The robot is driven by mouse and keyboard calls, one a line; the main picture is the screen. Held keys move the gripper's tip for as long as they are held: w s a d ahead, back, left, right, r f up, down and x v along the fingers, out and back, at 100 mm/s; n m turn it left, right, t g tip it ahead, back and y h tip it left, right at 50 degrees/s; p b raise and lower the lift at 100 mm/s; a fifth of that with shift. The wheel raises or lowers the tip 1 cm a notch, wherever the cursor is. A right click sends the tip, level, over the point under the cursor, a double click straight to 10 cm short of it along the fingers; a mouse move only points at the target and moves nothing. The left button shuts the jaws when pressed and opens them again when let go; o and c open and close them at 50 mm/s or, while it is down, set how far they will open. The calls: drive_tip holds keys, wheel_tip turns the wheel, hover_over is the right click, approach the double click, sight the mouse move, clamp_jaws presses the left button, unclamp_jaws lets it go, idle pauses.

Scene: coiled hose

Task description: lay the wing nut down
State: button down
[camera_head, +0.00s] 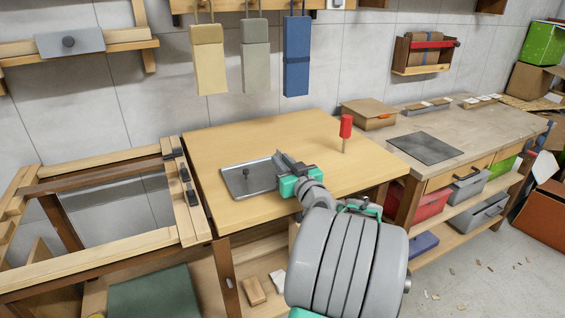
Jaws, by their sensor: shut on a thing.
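My gripper (281,166), with a teal and dark body, is over the wooden worktable (220,145), at the right edge of a grey metal plate or shallow tray (236,187). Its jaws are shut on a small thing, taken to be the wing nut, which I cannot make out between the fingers. A small dark knob-like piece (247,174) stands on the plate, left of the gripper. My arm hides part of the table's front edge.
A red-handled tool (345,127) stands upright on the table, right of the gripper. The table's back and left are clear. Pouches (209,60) hang above.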

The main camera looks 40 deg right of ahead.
drive_tip(key=shift+f+b, duration=0.3)
drive_tip(key=shift+r, duration=0.15)
idle(0.3)
